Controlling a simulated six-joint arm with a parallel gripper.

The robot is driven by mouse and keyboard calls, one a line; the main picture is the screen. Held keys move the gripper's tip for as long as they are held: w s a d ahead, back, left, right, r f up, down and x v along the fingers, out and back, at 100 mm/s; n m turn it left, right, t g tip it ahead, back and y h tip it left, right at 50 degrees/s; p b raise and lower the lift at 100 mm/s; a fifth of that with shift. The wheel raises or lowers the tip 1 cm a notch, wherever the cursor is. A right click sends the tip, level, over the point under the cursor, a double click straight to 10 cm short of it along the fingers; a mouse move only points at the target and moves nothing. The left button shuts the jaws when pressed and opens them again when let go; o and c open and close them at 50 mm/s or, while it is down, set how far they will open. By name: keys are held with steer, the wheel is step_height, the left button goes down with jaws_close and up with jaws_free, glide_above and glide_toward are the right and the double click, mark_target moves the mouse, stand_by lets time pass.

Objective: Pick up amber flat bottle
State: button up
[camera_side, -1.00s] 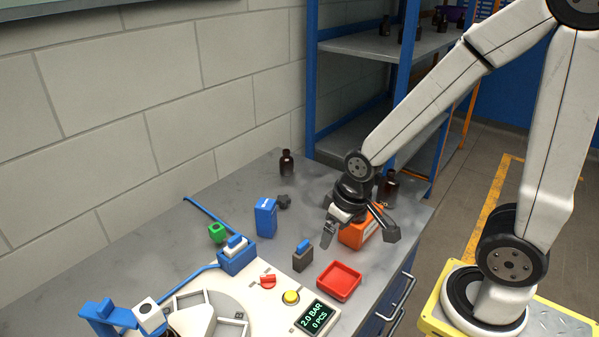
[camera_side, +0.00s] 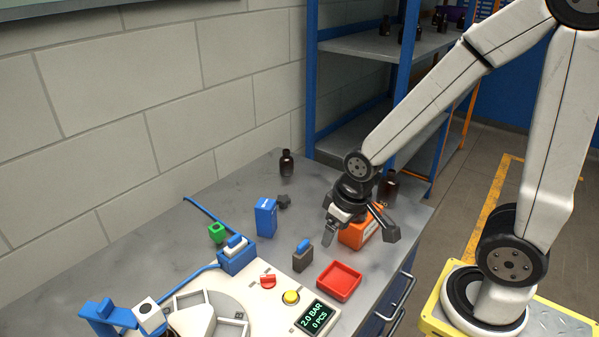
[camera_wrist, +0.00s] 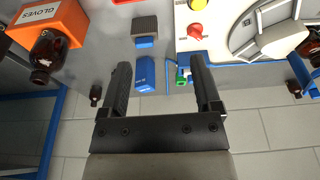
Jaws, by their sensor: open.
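Amber bottles stand on the grey bench; I cannot tell which is the flat one. One dark amber bottle (camera_side: 286,164) stands upright at the back of the bench, near the wall. It seems to be the small one in the wrist view (camera_wrist: 96,95). Another amber bottle (camera_side: 389,188) stands behind the orange gloves box and shows large in the wrist view (camera_wrist: 47,52). A further amber bottle (camera_wrist: 313,52) is cut by the right edge of the wrist view. My gripper (camera_side: 360,234) is open above the bench, its fingers spread and empty (camera_wrist: 158,66).
The orange gloves box (camera_side: 359,230) is close to my gripper. A blue box (camera_side: 266,218), a grey block with blue top (camera_side: 303,256), a red tray (camera_side: 339,281) and a white station with a yellow button (camera_side: 291,297) share the bench. A blue-framed shelf (camera_side: 401,60) stands behind.

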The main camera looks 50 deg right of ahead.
steer(key=shift+r, duration=0.1)
step_height(320, 180, up, 5)
steer(key=m+t+h, duration=0.7)
steer(key=t+h, duration=0.1)
steer(key=t, duration=0.2)
glide_above(394, 175)
steer(key=s+a, duration=0.2)
steer(key=s, duration=0.2)
steer(key=f, duration=1.4)
steer(key=shift+w+a, duration=0.25)
steer(key=shift+f, duration=0.45)
steer(key=shift+x, duration=1.3)
